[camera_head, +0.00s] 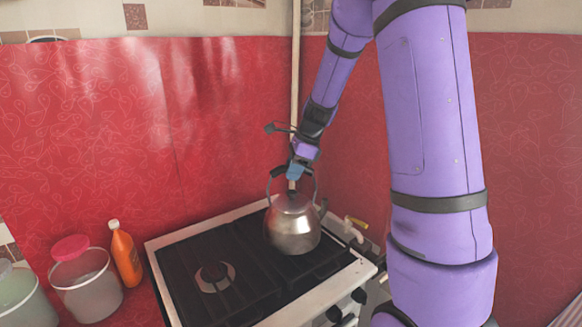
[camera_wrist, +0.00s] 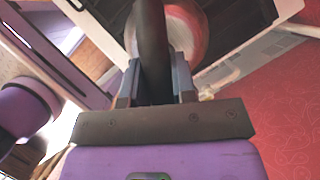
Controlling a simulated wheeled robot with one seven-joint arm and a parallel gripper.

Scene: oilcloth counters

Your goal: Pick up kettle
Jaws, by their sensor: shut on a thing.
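A shiny metal kettle (camera_head: 292,228) with a dark arched handle is over the right part of the black stove top (camera_head: 190,250). I cannot tell whether its base touches the stove. My gripper (camera_head: 296,172) comes down from above and is shut on the top of the kettle's handle. In the wrist view the dark handle (camera_wrist: 152,45) runs between the two fingers of my gripper (camera_wrist: 155,82). The kettle's rounded body (camera_wrist: 187,32) shows behind the handle, partly hidden by it.
An orange bottle (camera_head: 125,255), a clear container with a pink lid (camera_head: 86,284) and another pale container (camera_head: 22,298) stand left of the stove. Red patterned oilcloth (camera_head: 110,130) covers the walls close behind.

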